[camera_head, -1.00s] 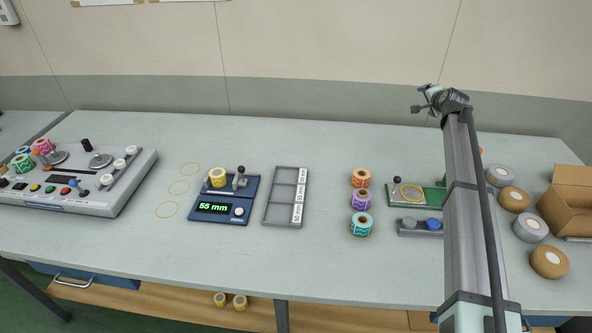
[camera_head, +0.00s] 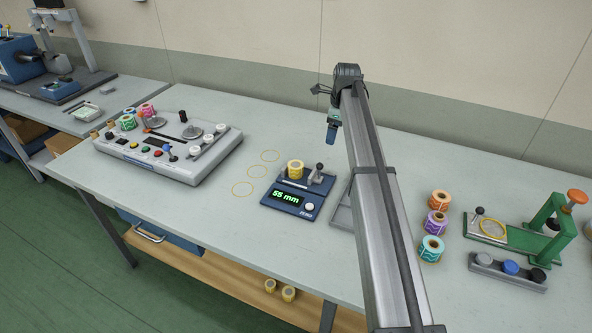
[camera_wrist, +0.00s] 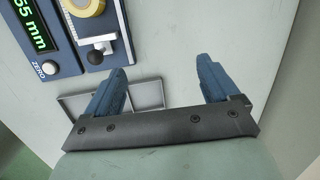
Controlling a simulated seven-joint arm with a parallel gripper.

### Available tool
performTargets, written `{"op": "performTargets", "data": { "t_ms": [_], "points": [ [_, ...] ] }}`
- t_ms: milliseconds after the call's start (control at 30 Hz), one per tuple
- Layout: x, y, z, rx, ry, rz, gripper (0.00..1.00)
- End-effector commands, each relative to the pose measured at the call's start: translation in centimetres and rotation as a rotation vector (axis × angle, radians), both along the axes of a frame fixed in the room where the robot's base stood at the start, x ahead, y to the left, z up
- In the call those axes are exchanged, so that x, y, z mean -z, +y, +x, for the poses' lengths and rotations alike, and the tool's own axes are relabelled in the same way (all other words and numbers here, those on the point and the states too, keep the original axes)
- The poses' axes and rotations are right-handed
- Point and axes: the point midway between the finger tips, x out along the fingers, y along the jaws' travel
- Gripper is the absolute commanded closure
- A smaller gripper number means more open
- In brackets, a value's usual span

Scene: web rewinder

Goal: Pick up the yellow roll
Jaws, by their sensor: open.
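In the wrist view the yellow roll (camera_wrist: 84,6) is cut off by the top edge, on the device (camera_wrist: 96,62) at upper left. My gripper (camera_wrist: 168,78) is open and empty, its two blue fingers spread apart, with the roll ahead of it and to the left. In the head view my gripper (camera_head: 331,134) hangs above the table, behind and to the right of the roll, apart from it.
A grey compartment tray (camera_head: 341,215) is partly hidden behind my arm. Orange, purple and teal rolls (camera_head: 436,223) stand to the right. A control console (camera_head: 170,150) is at left. Yellow rings (camera_head: 257,171) mark bare table between.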

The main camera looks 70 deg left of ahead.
Motion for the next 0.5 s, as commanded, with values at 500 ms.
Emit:
{"op": "performTargets", "data": {
  "t_ms": [500],
  "points": [
    [-0.5, 0.6, -13.3, 0.163, 0.027, -0.212, 0.12]
  ]
}}
